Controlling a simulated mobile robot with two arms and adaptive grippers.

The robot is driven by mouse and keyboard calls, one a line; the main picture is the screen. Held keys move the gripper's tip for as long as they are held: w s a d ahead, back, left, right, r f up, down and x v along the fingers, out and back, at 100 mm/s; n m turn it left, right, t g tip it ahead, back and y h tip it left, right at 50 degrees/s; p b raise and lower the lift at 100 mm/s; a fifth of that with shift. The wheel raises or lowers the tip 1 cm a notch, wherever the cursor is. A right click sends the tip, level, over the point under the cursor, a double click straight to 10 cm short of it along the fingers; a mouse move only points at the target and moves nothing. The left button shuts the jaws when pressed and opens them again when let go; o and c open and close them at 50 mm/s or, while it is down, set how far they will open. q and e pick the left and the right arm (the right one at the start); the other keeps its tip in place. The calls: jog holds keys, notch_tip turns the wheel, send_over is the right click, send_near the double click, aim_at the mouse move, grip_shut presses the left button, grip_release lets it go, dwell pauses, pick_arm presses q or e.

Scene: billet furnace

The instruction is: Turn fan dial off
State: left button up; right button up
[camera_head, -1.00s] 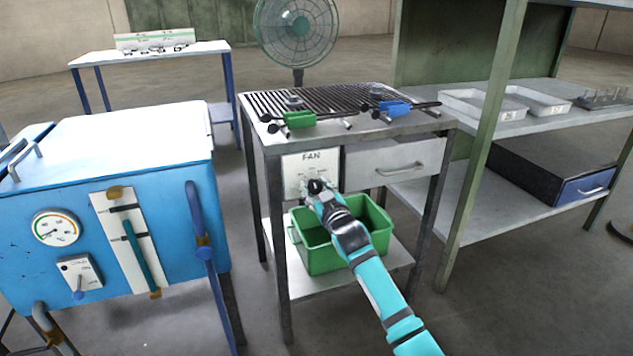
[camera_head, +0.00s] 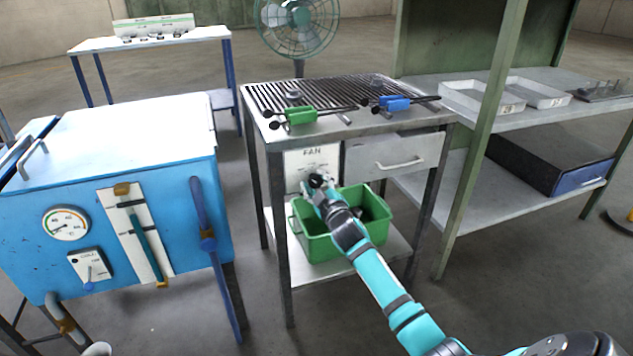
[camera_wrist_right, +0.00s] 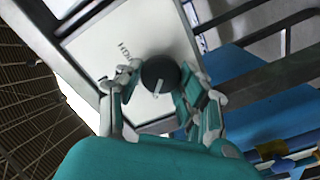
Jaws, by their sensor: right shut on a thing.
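The white fan panel (camera_head: 312,160), marked FAN, is on the front of the metal cart below its grate top. The black fan dial (camera_wrist_right: 160,74) with a pale pointer line shows in the right wrist view, between the fingers of my right gripper (camera_wrist_right: 163,100). My right gripper (camera_head: 318,184) is at the panel and shut on the dial. In the head view the gripper mostly hides the dial. The fan (camera_head: 298,22) stands behind the cart. My left gripper is not in view.
A green bin (camera_head: 318,246) sits on the cart's lower shelf, beneath my right arm. A drawer (camera_head: 398,162) is right of the panel. The blue furnace (camera_head: 110,190) stands left, and a green-posted shelf (camera_head: 490,130) stands right.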

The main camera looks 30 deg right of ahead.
dwell(0.4)
jog(key=o, duration=1.2)
jog(key=shift+c, duration=0.2)
jog(key=v, duration=1.2)
jog(key=shift+f, duration=0.1)
